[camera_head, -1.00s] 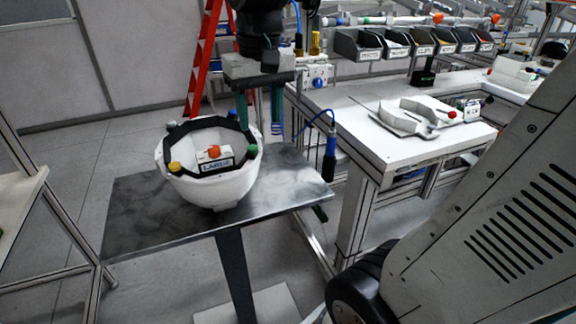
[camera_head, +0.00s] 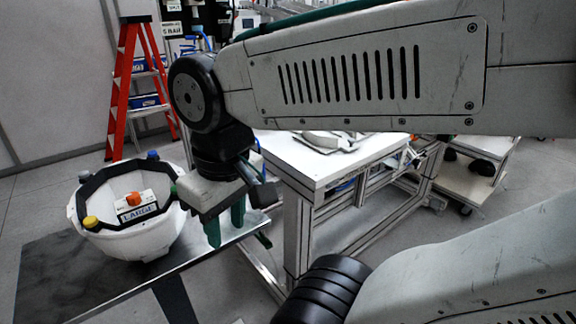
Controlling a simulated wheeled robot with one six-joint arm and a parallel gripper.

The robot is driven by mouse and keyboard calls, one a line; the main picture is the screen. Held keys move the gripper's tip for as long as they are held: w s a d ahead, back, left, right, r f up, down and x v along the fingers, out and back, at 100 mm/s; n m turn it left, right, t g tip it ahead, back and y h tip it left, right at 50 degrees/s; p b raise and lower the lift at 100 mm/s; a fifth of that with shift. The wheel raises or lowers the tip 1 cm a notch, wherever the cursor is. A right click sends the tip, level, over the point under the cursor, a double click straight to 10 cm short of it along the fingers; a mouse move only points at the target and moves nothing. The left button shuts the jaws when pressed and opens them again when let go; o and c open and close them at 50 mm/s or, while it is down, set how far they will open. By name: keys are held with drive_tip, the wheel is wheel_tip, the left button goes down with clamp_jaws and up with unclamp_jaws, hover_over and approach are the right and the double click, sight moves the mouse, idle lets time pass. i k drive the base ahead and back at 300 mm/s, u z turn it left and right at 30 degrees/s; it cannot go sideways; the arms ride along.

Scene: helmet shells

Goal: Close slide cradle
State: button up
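A white helmet shell (camera_head: 150,243) sits open side up on the dark metal stand at the left. It has a black inner band with coloured knobs, and a block marked LARGE with an orange knob inside. My gripper (camera_head: 226,232) points down just right of the shell, apart from it. Its two green fingers stand apart with nothing seen between them. A white curved fixture (camera_head: 330,139), perhaps the slide cradle, lies on the white bench. My arm hides its far part, so I cannot tell whether it is open or closed.
The dark stand (camera_head: 45,272) has a bare surface around the shell. The white bench (camera_head: 300,172) stands to the right of my gripper. A red ladder (camera_head: 122,85) is at the back left. My arm covers much of the upper right.

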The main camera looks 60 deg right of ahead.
sight(325, 142)
drive_tip(key=z, duration=1.75)
